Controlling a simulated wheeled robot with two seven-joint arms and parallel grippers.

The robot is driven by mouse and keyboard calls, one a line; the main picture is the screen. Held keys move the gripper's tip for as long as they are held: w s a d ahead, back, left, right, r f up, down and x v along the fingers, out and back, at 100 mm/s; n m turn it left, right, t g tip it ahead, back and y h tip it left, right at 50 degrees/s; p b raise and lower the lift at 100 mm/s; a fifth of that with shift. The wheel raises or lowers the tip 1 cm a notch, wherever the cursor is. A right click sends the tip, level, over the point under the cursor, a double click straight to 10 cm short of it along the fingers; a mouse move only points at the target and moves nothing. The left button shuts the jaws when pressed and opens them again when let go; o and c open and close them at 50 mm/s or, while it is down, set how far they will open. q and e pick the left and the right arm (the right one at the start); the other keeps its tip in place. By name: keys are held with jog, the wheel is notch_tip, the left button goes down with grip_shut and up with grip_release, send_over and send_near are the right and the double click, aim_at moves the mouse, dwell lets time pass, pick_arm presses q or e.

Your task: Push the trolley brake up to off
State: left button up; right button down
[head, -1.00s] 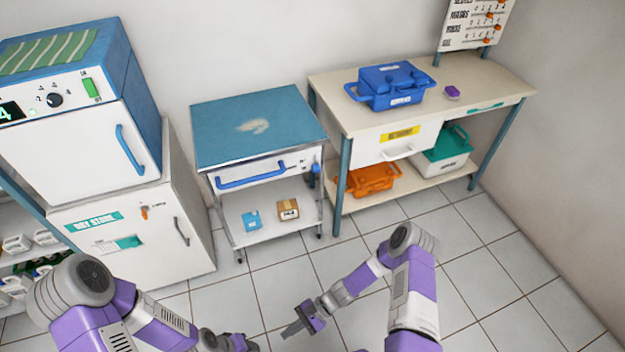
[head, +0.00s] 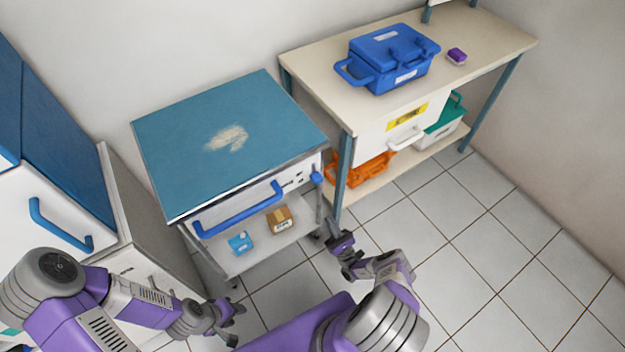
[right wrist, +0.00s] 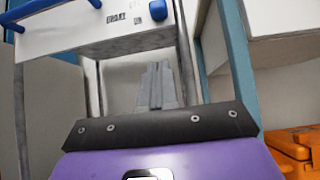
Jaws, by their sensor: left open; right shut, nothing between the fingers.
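The trolley (head: 225,136) has a blue top with a pale worn patch, a white drawer with a blue bar handle (head: 238,212), and a lower shelf. A small blue knob or lever (head: 316,177), which looks like the brake, sits at the right end of the drawer front, beside small printed marks. It also shows at the top of the right wrist view (right wrist: 158,10). My right gripper (head: 331,226) is shut and empty, below that lever and apart from it; its fingers (right wrist: 157,85) point toward the trolley's right leg area. My left gripper (head: 236,322) is open, low in front of the trolley.
The workbench (head: 470,50) stands close to the trolley's right, with a blue case (head: 390,62) on top and an orange crate (head: 360,170) below. A white cabinet (head: 125,215) stands on the left. The floor at right is clear.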

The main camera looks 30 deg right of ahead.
jog(key=shift+s+d+m+h, duration=0.15)
jog(key=shift+d+m+h, duration=0.15)
jog(key=shift+h, duration=0.2)
send_near(316, 178)
jog(key=w+f, duration=0.1)
jog(key=w, duration=0.4)
jog(key=shift+d+r+y+p, duration=0.15)
jog(key=shift+d+r, duration=0.05)
jog(key=shift+r, duration=0.35)
jog(key=shift+d+r+y+p, duration=0.15)
jog(key=shift+r, duration=0.45)
